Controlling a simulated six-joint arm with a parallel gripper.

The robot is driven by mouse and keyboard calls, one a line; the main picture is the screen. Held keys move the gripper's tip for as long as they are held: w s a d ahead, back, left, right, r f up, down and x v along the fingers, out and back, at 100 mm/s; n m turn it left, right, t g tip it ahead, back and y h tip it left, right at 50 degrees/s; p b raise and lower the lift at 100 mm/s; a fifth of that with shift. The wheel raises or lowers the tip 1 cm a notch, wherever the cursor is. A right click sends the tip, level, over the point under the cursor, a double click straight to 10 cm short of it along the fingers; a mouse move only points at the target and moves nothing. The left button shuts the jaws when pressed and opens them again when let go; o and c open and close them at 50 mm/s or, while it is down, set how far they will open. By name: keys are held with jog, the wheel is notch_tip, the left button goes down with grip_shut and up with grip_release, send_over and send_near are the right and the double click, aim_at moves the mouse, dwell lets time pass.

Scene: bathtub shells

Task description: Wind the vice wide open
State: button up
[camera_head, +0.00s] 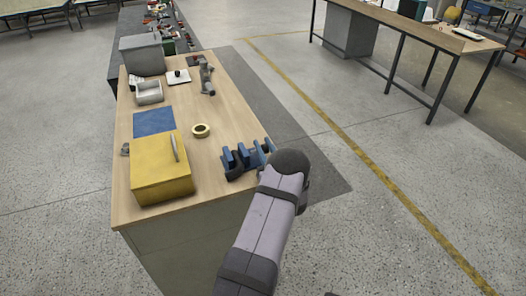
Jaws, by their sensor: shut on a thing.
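The blue vice (243,155) stands at the right edge of the wooden workbench, on a dark base. Its upright blue blocks stand apart, with gaps between them. My arm's purple-grey link and dark rounded joint rise from the bottom of the view and end just right of the vice. They cover the area by the vice's right end, so its handle cannot be made out. My gripper is hidden behind my own arm, and its fingers cannot be seen.
The workbench (222,115) also bears a yellow box (160,178) with a pen-like thing on it, a blue sheet (153,122), a tape roll (201,131), a grey tray (149,92), a grey box (142,55) and a grey jointed object (207,79). Bare wood lies behind the vice.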

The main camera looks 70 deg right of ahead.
jog(key=shift+s+d+r, duration=0.15)
jog(key=shift+s+d, duration=0.05)
jog(key=shift+s, duration=0.1)
jog(key=o, duration=0.9)
jog(key=shift+w, duration=0.1)
jog(key=shift+a, duration=0.1)
jog(key=shift+s+a+f, duration=0.2)
jog(key=shift+s+f, duration=0.05)
jog(key=shift+s, duration=0.05)
jog(key=b+v, duration=0.2)
jog(key=v, duration=0.3)
jog(key=shift+s, duration=0.1)
jog(key=shift+s+a, duration=0.45)
jog(key=shift+a, duration=0.1)
